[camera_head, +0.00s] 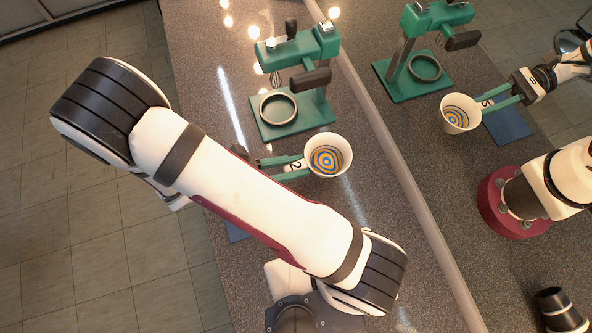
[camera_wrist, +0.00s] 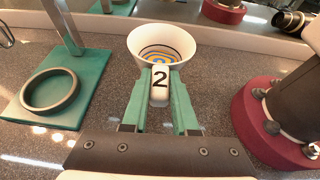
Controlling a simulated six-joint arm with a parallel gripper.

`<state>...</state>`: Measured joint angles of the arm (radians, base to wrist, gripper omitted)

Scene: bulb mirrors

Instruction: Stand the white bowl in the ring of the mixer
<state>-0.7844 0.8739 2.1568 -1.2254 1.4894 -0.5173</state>
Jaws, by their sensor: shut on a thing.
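The white bowl (camera_head: 341,169) has blue and orange rings inside and a handle marked 2; it also shows in the wrist view (camera_wrist: 136,41). My gripper (camera_head: 289,168) has green fingers shut on that handle (camera_wrist: 160,92). The bowl's mouth faces up and it looks about level; its height over the counter is hard to judge. The green mixer (camera_head: 318,42) stands beyond the bowl, to its upper left in the head view. Its ring (camera_head: 263,113) is empty, apart from the bowl, and shows at left in the wrist view (camera_wrist: 28,105).
A mirror runs along the counter's right side, with its lower edge (camera_head: 394,165) close to the mixer and bowl. It repeats the mixer, bowl and arm. A blue mat (camera_head: 236,232) lies partly hidden under my arm. The speckled counter (camera_head: 200,50) left of the mixer is clear.

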